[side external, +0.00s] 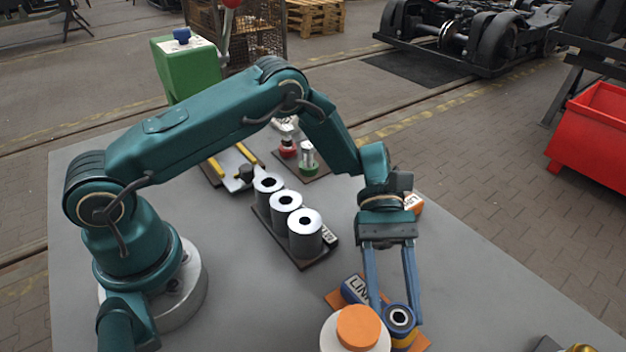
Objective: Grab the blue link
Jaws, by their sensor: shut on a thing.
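The blue link (400,319) shows as a blue round piece with a pale ring and dark hole on top, near the bottom of the side external view. My gripper (396,311) points down, its two long blue fingers reaching either side of this piece, and is shut on it. A blue part lettered "LINK" (355,289) lies just left of the fingers; I cannot tell whether it joins the round piece. An orange base (334,299) shows beneath them. I cannot tell whether the link is clear of the base.
A white cylinder with an orange top (357,327) stands close in front, hiding part of the base. Several metal rollers (305,238) stand on a dark tray left of my gripper. Red and green pieces (307,160) stand behind.

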